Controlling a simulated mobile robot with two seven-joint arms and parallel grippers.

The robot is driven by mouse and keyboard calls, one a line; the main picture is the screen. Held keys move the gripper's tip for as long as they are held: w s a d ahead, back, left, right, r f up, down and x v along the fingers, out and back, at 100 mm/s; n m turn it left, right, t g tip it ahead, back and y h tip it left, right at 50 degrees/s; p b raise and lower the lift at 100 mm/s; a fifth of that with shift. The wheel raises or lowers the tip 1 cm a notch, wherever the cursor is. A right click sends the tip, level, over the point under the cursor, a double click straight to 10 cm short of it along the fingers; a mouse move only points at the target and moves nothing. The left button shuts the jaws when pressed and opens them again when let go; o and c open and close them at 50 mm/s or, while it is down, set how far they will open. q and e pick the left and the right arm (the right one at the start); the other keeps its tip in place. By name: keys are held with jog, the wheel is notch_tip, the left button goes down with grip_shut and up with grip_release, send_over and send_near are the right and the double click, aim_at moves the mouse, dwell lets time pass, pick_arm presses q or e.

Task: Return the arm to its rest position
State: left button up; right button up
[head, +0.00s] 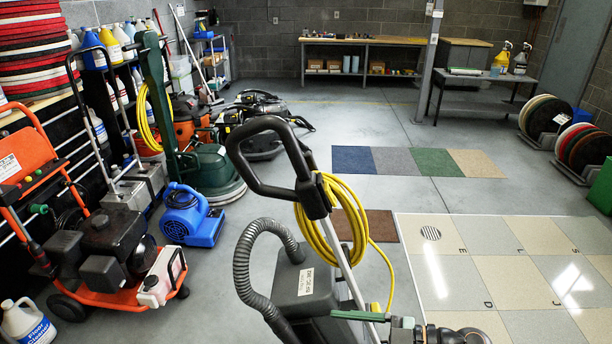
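A dark rounded part with a green piece (402,323) shows at the bottom edge, right of centre.
A black upright machine (300,290) with a loop handle and yellow cord stands close in front. An orange pressure washer (110,255), a blue blower (190,215) and a white jug (25,322) are at left. Coloured mats (415,161) lie ahead. The pale tiled floor (520,268) at right is clear.

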jog(key=d+f+m+t+h+p, duration=0.25)
jog(key=d+m+t+h, duration=0.5)
jog(key=m+t, duration=0.5)
jog(key=s+d+f+m+g+h+p, duration=0.2)
jog(key=s+f+m+g+h, duration=0.2)
jog(key=s+f+g, duration=0.3)
jog(key=s+f+h, duration=0.1)
jog(key=s+f, duration=0.4)
jog(key=s, duration=0.1)
jog(key=shift+d+h, duration=0.25)
jog(key=shift+h, duration=0.1)
jog(key=shift+s+d+m, duration=0.1)
jog(key=shift+s+m, duration=0.05)
jog(key=shift+m, duration=0.1)
